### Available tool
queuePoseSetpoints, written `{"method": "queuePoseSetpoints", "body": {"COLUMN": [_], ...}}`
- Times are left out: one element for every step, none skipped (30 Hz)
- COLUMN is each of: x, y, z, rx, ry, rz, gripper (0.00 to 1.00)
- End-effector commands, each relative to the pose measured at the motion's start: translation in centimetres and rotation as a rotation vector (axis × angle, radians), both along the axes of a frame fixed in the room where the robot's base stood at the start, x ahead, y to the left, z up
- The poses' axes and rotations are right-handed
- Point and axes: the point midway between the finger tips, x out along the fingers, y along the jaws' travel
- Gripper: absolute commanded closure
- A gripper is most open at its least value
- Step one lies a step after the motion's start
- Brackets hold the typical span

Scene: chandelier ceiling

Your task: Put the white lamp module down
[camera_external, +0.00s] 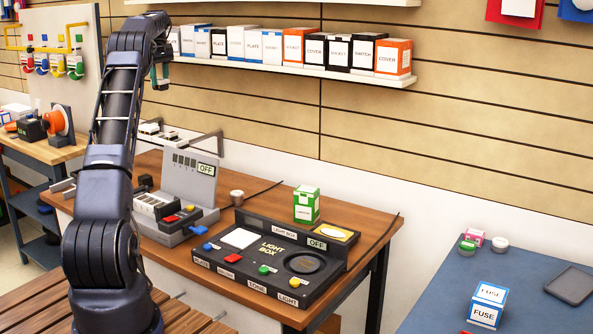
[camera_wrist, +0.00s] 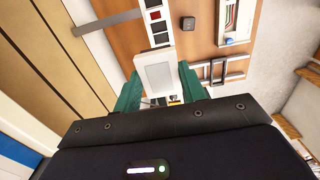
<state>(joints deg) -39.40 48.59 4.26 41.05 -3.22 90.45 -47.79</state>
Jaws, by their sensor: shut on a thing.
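The white lamp module (camera_wrist: 155,70) is a pale rectangular block with a lighter, framed face in the wrist view. My gripper (camera_wrist: 158,82) has its two green fingers on either side of the module and is shut on it. In the external view my gripper (camera_external: 160,78) is raised at the left end of the wall shelf, above the back of the wooden workbench (camera_external: 225,268). I cannot make out the module there; the arm seems to hide it. The module's lower end is partly hidden by my gripper body in the wrist view.
On the bench stand a black light box (camera_external: 270,262) with coloured buttons, a grey test unit (camera_external: 185,195) marked OFF and a green box (camera_external: 306,204). A shelf (camera_external: 290,66) of small boxes runs along the wall. A blue table (camera_external: 530,290) is at right.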

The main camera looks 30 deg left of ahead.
Motion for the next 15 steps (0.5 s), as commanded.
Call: {"method": "queuePoseSetpoints", "body": {"x": [0.0, 0.0, 0.0, 0.1, 0.2, 0.3, 0.5, 0.8, 1.2, 1.6, 1.9, 2.5, 2.9, 3.3, 3.8], "y": [0.0, 0.0, 0.0, -0.1, -0.3, -0.6, -1.0, -1.5, -2.3, -3.0, -3.8, -5.1, -6.1, -7.1, -8.6], "z": [0.2, 0.3, 0.4, 0.4, 0.3, 0.2, 0.0, -0.3, -0.8, -1.2, -1.8, -2.6, -3.2, -3.8, -4.8], "rx": [0.0, 0.0, 0.0, 0.0, 0.0, -0.001, -0.001, 0.0, -0.001, -0.001, -0.002, -0.002, -0.002, -0.002, -0.002], "ry": [0.0, 0.0, 0.0, 0.0, 0.001, 0.001, 0.001, 0.0, 0.001, 0.002, 0.002, 0.002, 0.002, 0.002, 0.003], "rz": [0.0, 0.0, 0.0, -0.001, -0.002, -0.004, -0.005, -0.007, -0.01, -0.014, -0.016, -0.021, -0.026, -0.03, -0.035], "gripper": [0.81, 0.81, 0.81, 0.81, 0.81, 0.81, 0.81, 0.81, 0.81, 0.81, 0.81, 0.81, 0.81, 0.81, 0.81]}}
